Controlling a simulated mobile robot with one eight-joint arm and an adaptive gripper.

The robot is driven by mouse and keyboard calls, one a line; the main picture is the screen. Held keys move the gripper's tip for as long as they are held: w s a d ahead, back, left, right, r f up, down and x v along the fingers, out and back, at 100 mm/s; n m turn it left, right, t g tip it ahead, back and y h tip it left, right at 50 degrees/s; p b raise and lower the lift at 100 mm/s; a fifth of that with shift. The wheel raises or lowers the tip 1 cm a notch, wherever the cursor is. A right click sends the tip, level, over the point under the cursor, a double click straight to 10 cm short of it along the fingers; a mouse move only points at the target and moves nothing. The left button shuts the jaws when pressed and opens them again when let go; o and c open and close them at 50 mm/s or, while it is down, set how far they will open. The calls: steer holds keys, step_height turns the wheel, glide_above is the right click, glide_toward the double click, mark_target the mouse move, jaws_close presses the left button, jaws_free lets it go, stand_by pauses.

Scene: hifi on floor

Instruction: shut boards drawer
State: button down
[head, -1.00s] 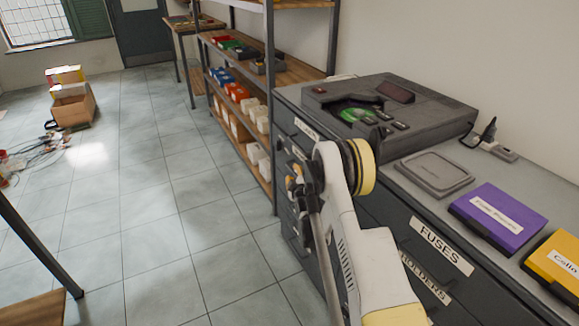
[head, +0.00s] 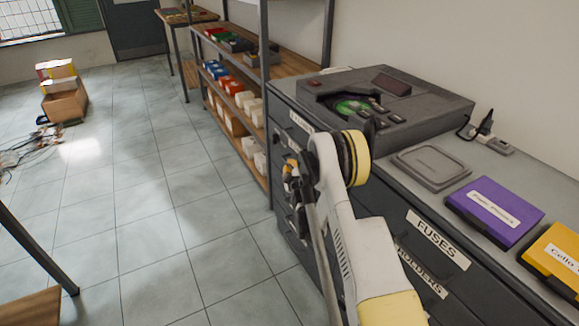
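The grey drawer cabinet (head: 383,212) runs along the right wall. Its near column has labels "FUSES" (head: 438,240) and "HOLDERS" (head: 420,270). A far-column drawer has a white label (head: 301,121) partly hidden by my arm; I cannot read it as boards. No boards label is readable, and I cannot tell which drawer stands open or how far. My gripper (head: 291,184) is at the far column's front, below that label. It is small and partly hidden by my arm, so its finger opening and any contact are unclear.
A grey device (head: 425,118), a flat grey case (head: 432,168), a purple box (head: 495,212) and a yellow box (head: 555,262) sit on the cabinet top. A shelf rack (head: 265,90) stands beyond. The tiled floor left of the cabinet is mostly clear.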

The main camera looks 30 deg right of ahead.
steer(key=shift+d, duration=0.6)
steer(key=c, duration=1.8)
jaws_free()
steer(key=o, duration=0.3)
steer(key=shift+d, duration=0.15)
